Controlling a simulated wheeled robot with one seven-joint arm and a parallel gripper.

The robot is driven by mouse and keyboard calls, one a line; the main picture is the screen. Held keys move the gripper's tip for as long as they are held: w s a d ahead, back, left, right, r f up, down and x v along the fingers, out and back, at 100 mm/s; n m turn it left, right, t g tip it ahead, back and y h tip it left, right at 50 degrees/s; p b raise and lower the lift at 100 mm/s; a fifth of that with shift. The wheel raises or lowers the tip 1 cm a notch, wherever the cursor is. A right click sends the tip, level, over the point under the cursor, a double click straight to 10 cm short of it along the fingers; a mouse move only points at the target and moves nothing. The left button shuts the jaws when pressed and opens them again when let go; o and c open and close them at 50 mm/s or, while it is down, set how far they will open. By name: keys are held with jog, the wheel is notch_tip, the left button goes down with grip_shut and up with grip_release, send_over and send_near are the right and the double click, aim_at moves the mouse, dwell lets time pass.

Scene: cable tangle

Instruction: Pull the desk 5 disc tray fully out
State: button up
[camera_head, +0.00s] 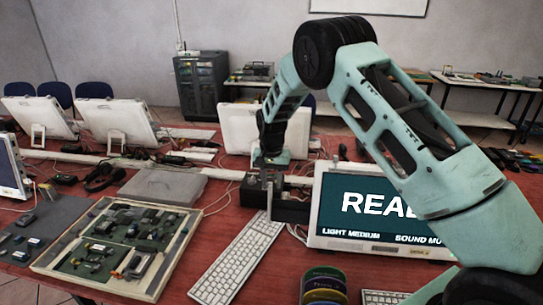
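My gripper (269,188) points down at the dark boxy unit (291,209) just left of the lit monitor (375,240) on the red desk. The monitor reads "REA…", "LIGHT MEDIUM" and "SOUND MU…", partly covered by my arm. My gripper's fingers are small and dark against the dark unit, so I cannot tell whether they are open or shut, or touching it. I cannot make out a disc tray clearly; it may be hidden by the gripper or lost in the dark unit. No desk number is readable.
A white keyboard (238,259) lies in front of the unit. A stack of coloured discs (323,287) stands at the front edge. An open case of parts (118,248) and a grey flat box (163,187) lie left. Other monitors (117,122) and cables crowd the back.

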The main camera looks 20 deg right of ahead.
notch_tip(320, 180, up, 15)
jog(key=b, duration=0.3)
dwell(0.4)
